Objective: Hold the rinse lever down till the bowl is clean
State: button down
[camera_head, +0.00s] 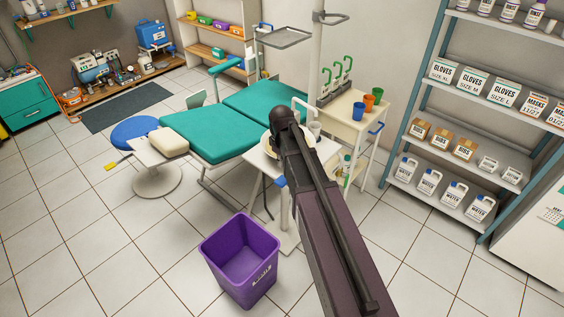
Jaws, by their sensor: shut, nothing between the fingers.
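The pale bowl (270,147) sits on top of a white stand (262,163), just right of the teal dental chair. My arm covers its right part, and I cannot tell how clean it is. A small blue piece (281,182) shows on the front of the stand, beside my arm. It may be the rinse lever, and I cannot tell whether it is pressed. My arm reaches up from the lower right to the stand. My gripper is hidden by the arm, so its contact with anything does not show.
A purple bin (242,259) stands on the floor in front of the stand. The teal chair (211,140) and a blue stool (134,130) are to the left. A cream cart (349,124) with cups stands behind right. Stocked shelves (463,125) line the right. Floor at front left is clear.

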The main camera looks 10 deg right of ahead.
aim_at(283, 180)
jog(key=shift+f+b, duration=3.15)
jog(key=shift+f, duration=0.3)
jog(key=shift+d, duration=0.2)
